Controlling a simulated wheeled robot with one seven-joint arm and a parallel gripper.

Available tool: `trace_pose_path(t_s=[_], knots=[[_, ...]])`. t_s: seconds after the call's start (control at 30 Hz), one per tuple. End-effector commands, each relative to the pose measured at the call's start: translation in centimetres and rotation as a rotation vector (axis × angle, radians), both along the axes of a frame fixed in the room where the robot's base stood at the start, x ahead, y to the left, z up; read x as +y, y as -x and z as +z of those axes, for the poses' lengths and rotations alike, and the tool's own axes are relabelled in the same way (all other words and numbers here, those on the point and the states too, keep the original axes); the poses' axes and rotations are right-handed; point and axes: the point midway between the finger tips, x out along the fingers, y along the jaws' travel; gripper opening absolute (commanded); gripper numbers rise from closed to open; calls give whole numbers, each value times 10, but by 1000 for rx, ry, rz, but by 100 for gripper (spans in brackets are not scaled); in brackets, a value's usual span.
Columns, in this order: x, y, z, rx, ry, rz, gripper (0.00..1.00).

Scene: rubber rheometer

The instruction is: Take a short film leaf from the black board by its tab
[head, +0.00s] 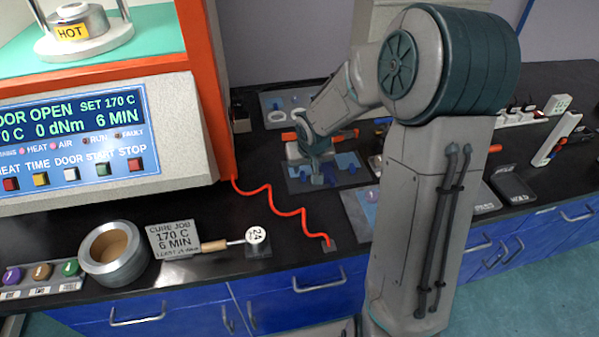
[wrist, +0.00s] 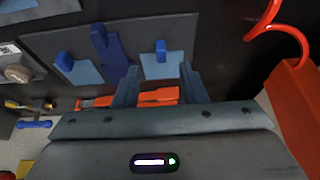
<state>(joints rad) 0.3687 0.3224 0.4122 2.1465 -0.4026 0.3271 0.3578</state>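The black board (wrist: 205,35) shows ahead of my gripper in the wrist view; in the head view the board (head: 300,187) lies on the dark bench, partly hidden by my arm. A light-blue short film leaf (wrist: 158,69) with a raised blue tab (wrist: 161,47) lies on it, in line with the gap between my fingers. A second light-blue leaf (wrist: 86,74) with a blue tab (wrist: 64,61) lies to the left. A longer dark-blue piece (wrist: 110,48) lies between them. My gripper (wrist: 159,70) is open and empty; its height above the leaf is unclear.
An orange-handled tool (wrist: 158,96) lies behind the fingers in the wrist view. A coiled red cord (head: 285,210) runs along the bench right of the orange-framed rheometer (head: 203,90).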

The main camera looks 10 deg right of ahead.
Motion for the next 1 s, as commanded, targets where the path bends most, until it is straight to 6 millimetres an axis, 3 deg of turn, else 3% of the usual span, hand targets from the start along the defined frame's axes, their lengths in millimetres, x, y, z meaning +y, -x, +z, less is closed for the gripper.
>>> trace_pose_path(t_s=[0.23,0.5,0.83,0.97,1.0], knots=[[1,-8,-16,1,0,2,38],[2,-23,-49,2,0,2,38],[2,-26,-54,-1,-1,1,38],[2,-26,-54,0,-1,1,2],[2,-26,-54,0,-1,1,0]])
